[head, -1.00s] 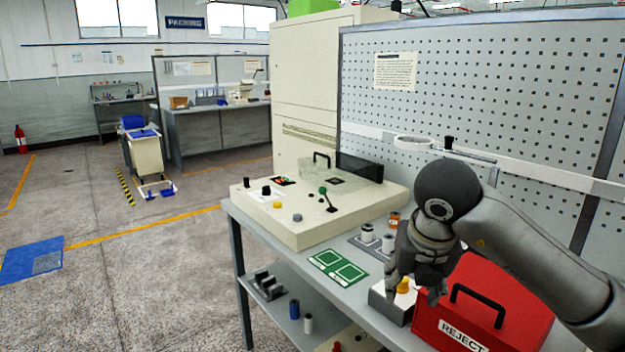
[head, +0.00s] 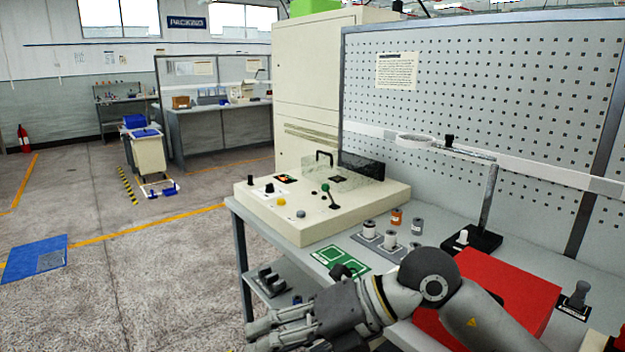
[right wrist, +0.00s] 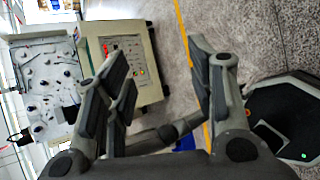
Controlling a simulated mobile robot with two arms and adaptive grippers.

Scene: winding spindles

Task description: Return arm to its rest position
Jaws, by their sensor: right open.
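My right arm comes in from the right in the head view, over the red reject box (head: 505,285). My right gripper (head: 262,330) points left in front of the bench's front edge, low in the picture. In the right wrist view, its dark fingers (right wrist: 165,80) are spread apart with nothing between them, and floor shows through the gap. My left gripper is not in view. The box's handle and label are hidden behind my arm.
The bench holds a cream control panel (head: 300,225), a green mat (head: 340,259) and several spools (head: 390,238). A lamp stand (head: 485,205) rises behind the box. A lower shelf (head: 262,297) lies near my gripper.

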